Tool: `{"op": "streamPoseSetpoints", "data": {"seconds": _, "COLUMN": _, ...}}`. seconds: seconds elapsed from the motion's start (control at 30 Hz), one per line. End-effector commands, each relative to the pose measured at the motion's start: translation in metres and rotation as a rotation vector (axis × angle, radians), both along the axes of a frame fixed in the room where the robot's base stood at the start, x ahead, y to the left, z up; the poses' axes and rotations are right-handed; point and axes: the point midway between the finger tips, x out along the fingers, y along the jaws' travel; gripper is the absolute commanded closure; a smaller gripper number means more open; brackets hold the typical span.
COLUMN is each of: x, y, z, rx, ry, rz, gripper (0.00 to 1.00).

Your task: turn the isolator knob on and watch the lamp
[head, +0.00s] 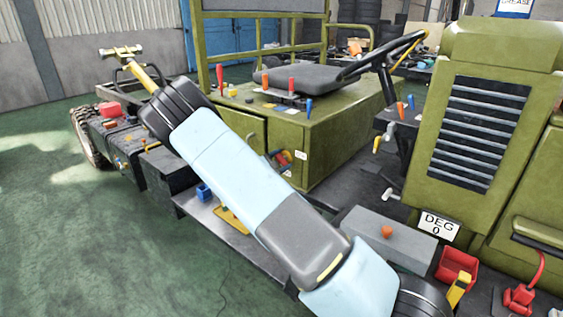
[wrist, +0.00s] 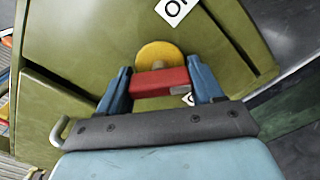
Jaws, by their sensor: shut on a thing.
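In the wrist view, the isolator knob is a red bar handle (wrist: 160,84) in front of a round yellow plate (wrist: 157,55) on an olive-green panel. The blue fingers of my gripper (wrist: 162,88) stand on either side of the red bar and are shut on it. The bar lies nearly level across the picture, slightly tilted. In the head view, my gripper (head: 279,160) is at the green cabinet's front, partly hidden by my arm. I cannot pick out a lamp for certain. An orange dome (head: 387,232) sits on a grey box in the head view.
A white label (wrist: 176,9), cut off by the frame edge, is above the knob. Levers (head: 291,85) and a seat (head: 302,77) are on top of the green cabinet (head: 345,135). A red bin (head: 456,266) is at the right. Green floor (head: 90,235) is open at the left.

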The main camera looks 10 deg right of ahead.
Motion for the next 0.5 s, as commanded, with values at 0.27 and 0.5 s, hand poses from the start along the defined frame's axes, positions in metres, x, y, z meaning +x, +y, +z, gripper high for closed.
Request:
{"op": "streamPoseSetpoints", "data": {"seconds": 0.27, "x": 0.0005, "y": 0.0048, "z": -0.0028, "rx": 0.159, "ry": -0.206, "rz": 0.007, "gripper": 0.64}}
{"op": "streamPoseSetpoints", "data": {"seconds": 0.5, "x": 0.0004, "y": 0.0052, "z": -0.0034, "rx": 0.293, "ry": -0.387, "rz": 0.007, "gripper": 0.64}}
